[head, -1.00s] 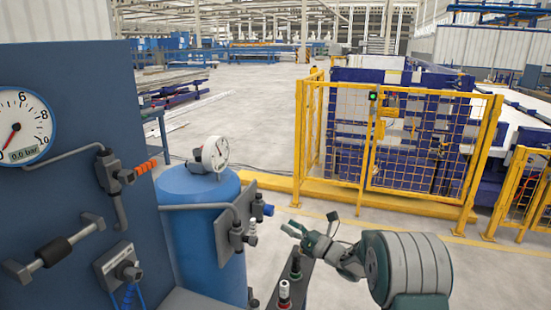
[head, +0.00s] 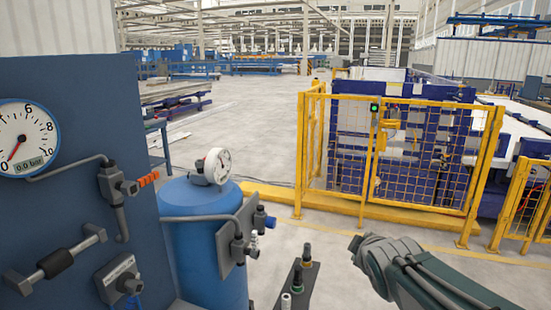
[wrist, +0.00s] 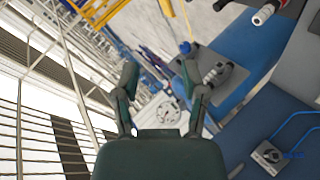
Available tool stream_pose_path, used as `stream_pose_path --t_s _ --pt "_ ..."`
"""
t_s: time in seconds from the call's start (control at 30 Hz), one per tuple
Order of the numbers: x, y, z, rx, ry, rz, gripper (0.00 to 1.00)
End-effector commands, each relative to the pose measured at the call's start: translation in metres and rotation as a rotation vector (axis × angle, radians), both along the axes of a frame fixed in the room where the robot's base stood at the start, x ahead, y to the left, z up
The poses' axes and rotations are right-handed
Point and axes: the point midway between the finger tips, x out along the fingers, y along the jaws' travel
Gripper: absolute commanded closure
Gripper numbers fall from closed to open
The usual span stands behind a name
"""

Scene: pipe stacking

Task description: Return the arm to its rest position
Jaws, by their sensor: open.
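My arm (head: 405,270) enters the head view at the lower right as a grey-green link, its near end cut off by the frame edge. I cannot make out the gripper's fingers in the head view. In the wrist view my gripper (wrist: 160,64) has its two fingers spread apart with nothing between them.
A blue panel (head: 75,130) with a dial and valves stands left, beside a blue tank (head: 205,250). A dark narrow stand (head: 303,290) with small upright fittings is at bottom centre. Yellow mesh fencing (head: 420,150) stands behind. The floor between is clear.

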Motion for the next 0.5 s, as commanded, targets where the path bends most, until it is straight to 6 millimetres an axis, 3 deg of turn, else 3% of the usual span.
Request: stream_pose_path --t_s 0.03,0.3,0.4,0.5 --pt "-0.023 -0.001 -0.001 0.081 0.036 -0.065 0.44" --pt "-0.147 0.007 -0.036 0.535 0.287 -0.464 0.44" --pt "-0.184 0.014 -0.049 0.655 0.369 -0.585 0.44" --pt "-0.207 0.020 -0.057 0.729 0.424 -0.665 0.44"
